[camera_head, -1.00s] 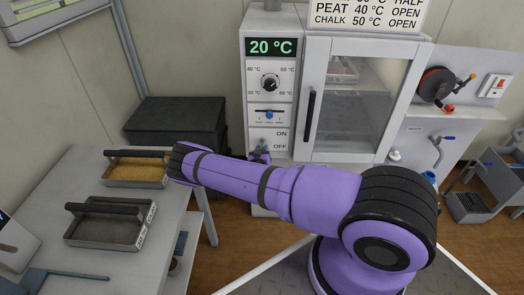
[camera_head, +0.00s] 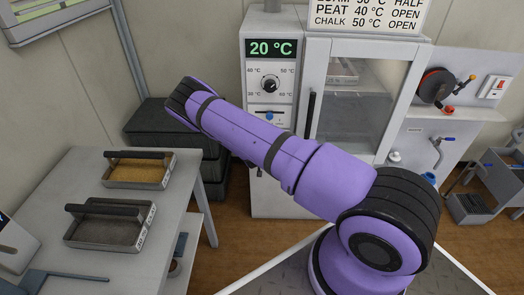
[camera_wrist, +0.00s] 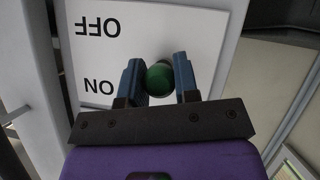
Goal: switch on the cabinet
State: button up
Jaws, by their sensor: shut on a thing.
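The cabinet (camera_head: 284,200) is a grey unit with a lit 20 °C display, a dial, a blue slider and a glass door. Its ON/OFF panel is hidden behind my purple arm in the head view. In the wrist view the ON/OFF plate (camera_wrist: 100,50) appears upside down. A round green switch knob (camera_wrist: 160,78) stands out from it, about level with the ON label. My gripper (camera_wrist: 158,82) has its two blue fingers on either side of the knob and is shut on it. The knob's stem is hidden.
The cabinet door has a black upright handle (camera_head: 310,115) close to the right of the panel. A table (camera_head: 187,195) with two soil trays stands at left, and black boxes (camera_head: 150,118) stand behind it. A hose reel (camera_head: 434,86) hangs at right.

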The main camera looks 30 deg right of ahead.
jog(key=g+y, duration=0.1)
jog(key=r+g+y, duration=0.1)
jog(key=g, duration=0.1)
jog(key=r+g+y, duration=0.1)
jog(key=shift+w+d+r+g, duration=0.1)
jog(key=shift+w+d+g, duration=0.1)
jog(key=shift+w+g, duration=0.1)
jog(key=shift+r+y, duration=0.1)
jog(key=shift+y, duration=0.2)
dwell(0.3)
jog(key=o, duration=0.9)
jog(key=v, duration=1)
jog(key=shift+a+r, duration=0.15)
jog(key=shift+r, duration=0.2)
